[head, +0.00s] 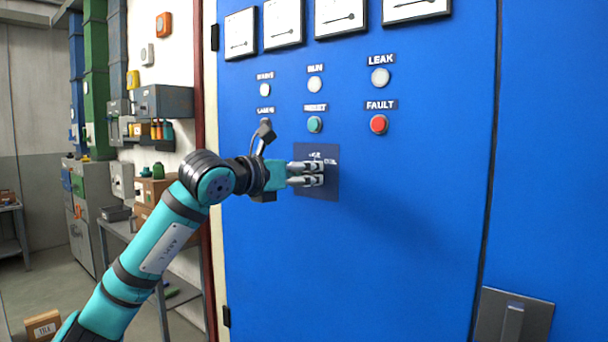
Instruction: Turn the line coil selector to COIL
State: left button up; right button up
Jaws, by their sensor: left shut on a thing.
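The line coil selector's dark plate (328,188) is on the blue cabinet door (400,240), below the button rows. My left gripper (318,174) is at this plate with its two fingers shut on the selector's knob. The fingers cover most of the knob, so I cannot tell which way it points. A small label reading about COIL shows at the plate's right, and another label at its top is too small to read. My right gripper is not in view.
Above the plate are a green RESET button (315,124), a red FAULT button (379,124) and several white lamps. Gauges (341,17) line the top. A grey handle plate (513,318) is at the lower right. A side table and cabinets stand at the left.

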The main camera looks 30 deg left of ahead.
pick_arm(q)
jog(key=shift+f+m, duration=0.1)
jog(key=shift+m, duration=0.5)
jog(key=o, duration=1.1)
jog(key=shift+o, duration=0.2)
jog(key=s+a+r, duration=0.1)
jog(key=s, duration=1)
jog(key=shift+s+a, duration=0.2)
jog(key=shift+s, duration=0.2)
jog(key=shift+r, duration=0.1)
